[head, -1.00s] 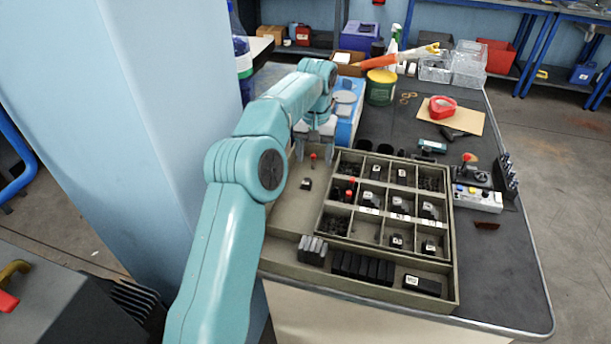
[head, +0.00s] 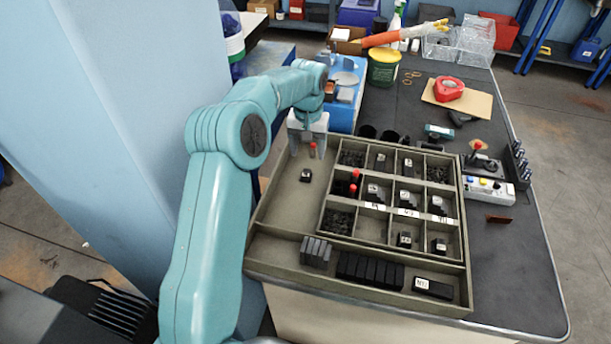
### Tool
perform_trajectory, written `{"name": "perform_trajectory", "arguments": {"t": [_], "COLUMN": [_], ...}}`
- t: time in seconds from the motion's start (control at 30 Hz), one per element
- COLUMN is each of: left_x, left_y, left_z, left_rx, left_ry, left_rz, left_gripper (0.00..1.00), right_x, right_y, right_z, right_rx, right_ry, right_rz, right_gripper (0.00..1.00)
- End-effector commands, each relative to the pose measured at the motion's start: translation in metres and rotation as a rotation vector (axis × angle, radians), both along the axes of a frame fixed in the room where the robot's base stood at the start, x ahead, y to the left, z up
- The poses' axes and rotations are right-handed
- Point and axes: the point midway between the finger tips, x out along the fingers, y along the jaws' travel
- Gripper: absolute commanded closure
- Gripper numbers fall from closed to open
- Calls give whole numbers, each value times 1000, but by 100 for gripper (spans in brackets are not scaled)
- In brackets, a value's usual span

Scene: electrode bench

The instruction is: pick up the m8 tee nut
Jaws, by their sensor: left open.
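A small black block with a white label (head: 305,175) lies in the open left bay of the grey-beige parts tray (head: 272,222). Other black labelled pieces sit in the tray's small cells, such as one in the middle row (head: 373,192) and one at the front right (head: 438,246). The labels are too small to read, so I cannot tell which piece is the M8 tee nut. My left gripper (head: 308,148) is open, over the far end of the left bay, beyond the lone block. My right gripper is out of view.
The front tray strip holds grey blocks (head: 316,252), a row of black blocks (head: 370,270) and a labelled black block (head: 433,288). A control box (head: 489,189), red tape dispenser (head: 449,89) and green tub (head: 383,68) stand around the tray. The right front bench is clear.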

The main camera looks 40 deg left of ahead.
Motion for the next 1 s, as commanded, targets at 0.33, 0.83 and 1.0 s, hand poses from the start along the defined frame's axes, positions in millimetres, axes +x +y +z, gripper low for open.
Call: {"name": "perform_trajectory", "arguments": {"t": [0.33, 0.83, 1.0], "left_x": [-1, -1, -1], "left_y": [3, 7, 7], "left_z": [-40, -86, -85], "left_rx": [-2, -1, -1], "left_ry": [3, 1, 2], "left_rz": [0, 0, -1], "left_gripper": [34, 34, 70], "right_x": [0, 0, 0], "right_y": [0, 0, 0], "right_z": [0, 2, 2], "right_rx": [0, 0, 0], "right_ry": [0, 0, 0], "right_rz": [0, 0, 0], "right_gripper": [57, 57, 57]}}
